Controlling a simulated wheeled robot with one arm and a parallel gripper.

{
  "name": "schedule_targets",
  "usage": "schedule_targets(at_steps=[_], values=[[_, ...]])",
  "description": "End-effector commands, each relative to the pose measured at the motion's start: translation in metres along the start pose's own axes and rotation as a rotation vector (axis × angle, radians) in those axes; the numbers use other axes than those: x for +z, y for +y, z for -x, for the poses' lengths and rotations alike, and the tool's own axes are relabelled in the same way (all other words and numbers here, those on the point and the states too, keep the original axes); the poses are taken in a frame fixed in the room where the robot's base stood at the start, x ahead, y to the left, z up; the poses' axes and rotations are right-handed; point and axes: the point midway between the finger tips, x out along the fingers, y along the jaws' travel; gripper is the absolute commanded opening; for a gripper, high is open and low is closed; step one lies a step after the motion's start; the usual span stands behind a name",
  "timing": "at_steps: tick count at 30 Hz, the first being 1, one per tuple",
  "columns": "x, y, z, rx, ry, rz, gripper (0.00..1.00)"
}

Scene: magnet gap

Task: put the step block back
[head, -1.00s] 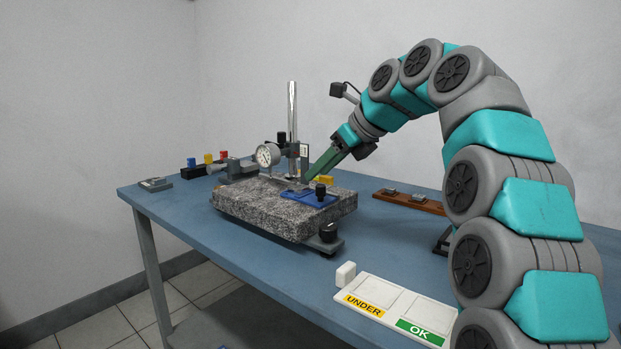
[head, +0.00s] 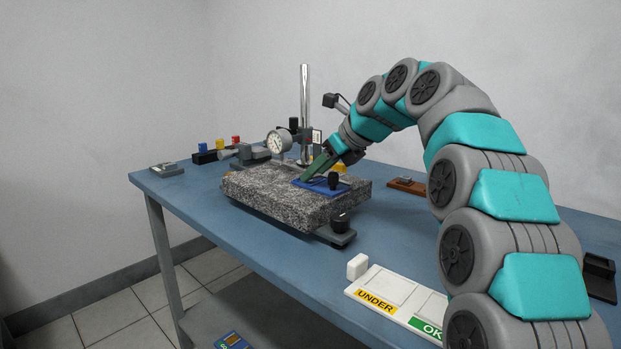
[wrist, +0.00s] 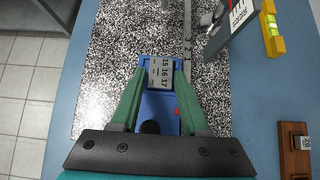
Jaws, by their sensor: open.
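A grey block marked 15, 16, 17 (wrist: 160,72), which looks like the step block, sits at the far end of a blue holder (wrist: 158,108). The blue holder (head: 325,187) lies on the speckled granite plate (head: 265,197) and has a black knob (wrist: 150,127). My gripper (wrist: 162,80) is open, its green fingers on either side of the block. I cannot tell whether they touch it. In the head view my gripper (head: 308,177) reaches down to the blue holder and hides the block.
A dial gauge (head: 279,141) on a chrome post (head: 304,110) stands just behind. A yellow level (wrist: 272,30) and a wooden rack (wrist: 295,148) lie to the right. A white UNDER/OK tray (head: 395,290) is at the front. The table's left front is clear.

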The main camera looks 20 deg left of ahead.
Motion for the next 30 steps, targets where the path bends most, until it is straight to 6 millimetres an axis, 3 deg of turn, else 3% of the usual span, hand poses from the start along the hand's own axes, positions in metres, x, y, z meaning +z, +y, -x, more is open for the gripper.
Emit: schedule_targets(at_steps=[5,16,30], values=[[0.0002,-0.0002,0.0004,0.0,-0.001,0.0,0.43],[0.0,-0.0003,0.0004,0.0,-0.001,-0.001,0.01],[0.0,-0.0004,0.0005,0.0,-0.001,-0.001,0.0]])
